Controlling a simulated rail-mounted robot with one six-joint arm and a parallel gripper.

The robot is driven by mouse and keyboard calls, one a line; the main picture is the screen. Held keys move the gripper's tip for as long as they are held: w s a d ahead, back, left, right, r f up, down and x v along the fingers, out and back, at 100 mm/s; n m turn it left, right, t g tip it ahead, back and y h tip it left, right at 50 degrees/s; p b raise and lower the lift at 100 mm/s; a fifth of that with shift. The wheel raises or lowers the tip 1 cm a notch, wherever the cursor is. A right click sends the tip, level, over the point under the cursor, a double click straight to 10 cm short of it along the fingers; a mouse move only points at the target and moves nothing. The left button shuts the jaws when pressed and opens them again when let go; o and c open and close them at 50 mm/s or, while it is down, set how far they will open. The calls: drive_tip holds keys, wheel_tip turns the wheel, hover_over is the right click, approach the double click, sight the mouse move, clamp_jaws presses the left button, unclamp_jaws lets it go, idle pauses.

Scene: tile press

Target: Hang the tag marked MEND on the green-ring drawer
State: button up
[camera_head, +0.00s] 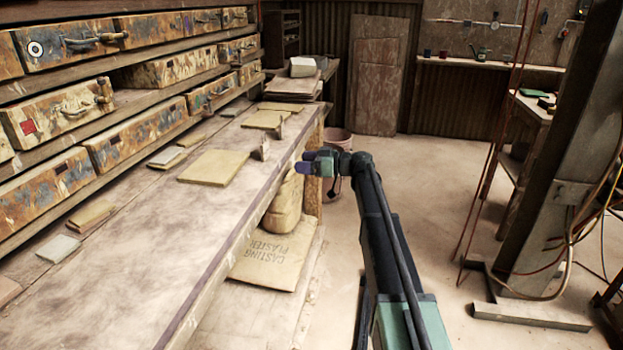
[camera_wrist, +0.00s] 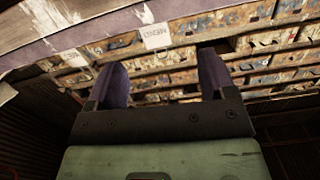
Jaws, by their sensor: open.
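My gripper (camera_head: 302,167) is empty, its fingers pointing left beside the bench's right edge. In the wrist view my gripper (camera_wrist: 160,66) has its two dark purple fingers spread wide apart. A pale tag (camera_wrist: 155,36) with lettering that seems to read MEND shows beyond the gap between the fingers, apart from them. In the head view a small upright piece (camera_head: 264,148) stands at the bench edge near the gripper; its lettering cannot be read. Drawers fill the shelves at left, one with a dark-and-white ring mark (camera_head: 35,48). I cannot make out a green ring.
The long bench (camera_head: 140,280) carries flat tan slabs (camera_head: 214,166) and small tiles. Another drawer has a red square (camera_head: 28,127). Plaster sacks (camera_head: 275,255) and a pink bucket (camera_head: 336,140) are beside the bench. A metal post (camera_head: 560,140) stands at right; the floor between is open.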

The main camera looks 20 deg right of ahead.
sight(267, 152)
drive_tip(key=shift+n+y, duration=0.3)
drive_tip(key=shift+n, duration=0.1)
drive_tip(key=shift+w+d+r+x, duration=0.15)
drive_tip(key=shift+w+r+x, duration=0.1)
drive_tip(key=shift+x, duration=1.7)
drive_tip(key=shift+w+d+r+x, duration=0.1)
drive_tip(key=shift+w+r+x, duration=0.15)
drive_tip(key=shift+x, duration=1.65)
drive_tip(key=shift+w+d+r+x, duration=0.15)
drive_tip(key=shift+w+x, duration=0.15)
drive_tip(key=shift+x, duration=1.65)
drive_tip(key=c, duration=0.6)
drive_tip(key=shift+c, duration=0.2)
drive_tip(key=shift+r, duration=0.1)
wheel_tip(267, 152, up, 5)
drive_tip(key=p, duration=0.5)
